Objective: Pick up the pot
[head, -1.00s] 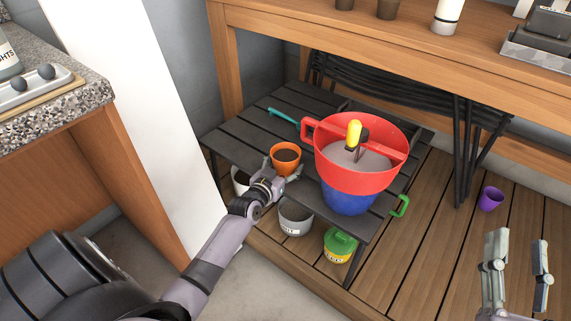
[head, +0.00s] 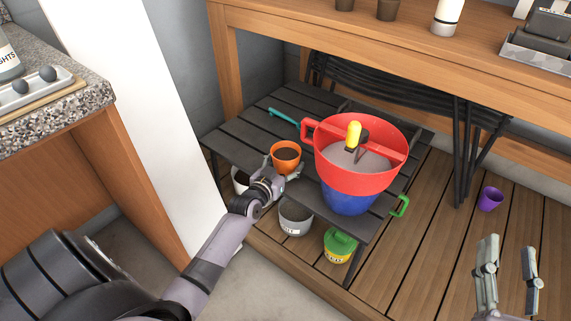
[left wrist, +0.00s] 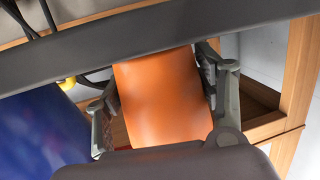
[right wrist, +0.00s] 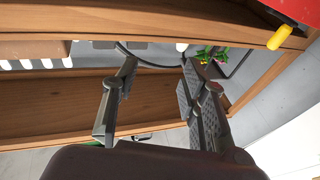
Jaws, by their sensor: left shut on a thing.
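The orange pot (head: 286,157), with dark soil in it, is upright over the left part of the dark slatted table (head: 247,138). I cannot tell whether its base touches the slats. My left gripper (head: 283,173) is shut on the pot from the front. In the left wrist view the pot (left wrist: 163,103) fills the space between the two fingers. My right gripper (head: 508,262) is at the lower right, open and empty. Its fingers (right wrist: 155,95) stand apart in the right wrist view.
A red bucket (head: 343,181) with a blue one under it stands right of the pot. A teal tool (head: 283,116) lies behind. A grey pot (head: 295,218) and a green-lidded pot (head: 339,246) are below the table edge. A purple cup (head: 490,199) stands on the wooden decking.

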